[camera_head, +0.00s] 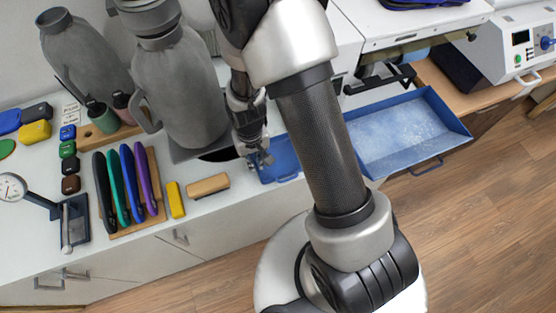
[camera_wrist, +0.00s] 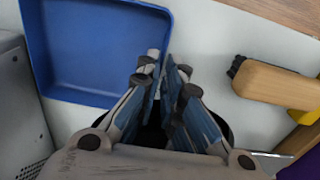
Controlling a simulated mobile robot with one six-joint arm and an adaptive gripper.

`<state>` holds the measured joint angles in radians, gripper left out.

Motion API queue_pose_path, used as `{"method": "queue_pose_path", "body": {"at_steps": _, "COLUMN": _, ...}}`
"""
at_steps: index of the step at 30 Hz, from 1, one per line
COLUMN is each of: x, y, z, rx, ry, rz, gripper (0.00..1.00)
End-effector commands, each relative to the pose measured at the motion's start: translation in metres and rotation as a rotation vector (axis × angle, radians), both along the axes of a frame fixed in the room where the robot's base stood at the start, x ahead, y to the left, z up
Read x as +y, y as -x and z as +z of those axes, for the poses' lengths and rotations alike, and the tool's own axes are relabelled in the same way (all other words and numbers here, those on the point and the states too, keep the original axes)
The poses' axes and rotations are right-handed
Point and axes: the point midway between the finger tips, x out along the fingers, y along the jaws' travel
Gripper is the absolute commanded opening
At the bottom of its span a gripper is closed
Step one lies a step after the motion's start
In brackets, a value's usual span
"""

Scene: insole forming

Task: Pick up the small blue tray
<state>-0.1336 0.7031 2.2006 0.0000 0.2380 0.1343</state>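The small blue tray (camera_head: 286,163) lies on the white counter in the head view, partly behind my gripper and forearm. In the wrist view the small blue tray (camera_wrist: 95,50) fills the upper left, with its inside empty. My gripper (camera_head: 262,157) points down at the tray's left side in the head view. In the wrist view the fingertips of my gripper (camera_wrist: 162,60) are close together at the tray's right wall, with a narrow gap between them. The wall seems to run between the fingers. Whether they press on it is hidden.
A larger blue tray (camera_head: 408,132) sticks out at the right. A grey metal box (camera_wrist: 18,110) flanks the tray in the wrist view.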

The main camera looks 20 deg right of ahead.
Motion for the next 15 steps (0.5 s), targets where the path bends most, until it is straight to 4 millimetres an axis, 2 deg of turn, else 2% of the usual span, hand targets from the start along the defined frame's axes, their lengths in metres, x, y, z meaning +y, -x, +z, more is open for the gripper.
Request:
{"method": "queue_pose_path", "body": {"at_steps": 1, "x": -0.001, "y": 0.001, "z": -0.012, "rx": 0.003, "ry": 0.0, "rz": 0.0, "gripper": 0.07}}
{"method": "queue_pose_path", "body": {"at_steps": 6, "x": 0.0, "y": 0.001, "z": -0.027, "rx": 0.002, "ry": 0.0, "rz": 0.0, "gripper": 0.07}}
{"method": "queue_pose_path", "body": {"at_steps": 13, "x": 0.0, "y": 0.0, "z": -0.027, "rx": 0.0, "ry": 0.0, "rz": 0.0, "gripper": 0.07}}
{"method": "queue_pose_path", "body": {"at_steps": 15, "x": 0.0, "y": 0.0, "z": -0.027, "rx": 0.0, "ry": 0.0, "rz": 0.0, "gripper": 0.04}}
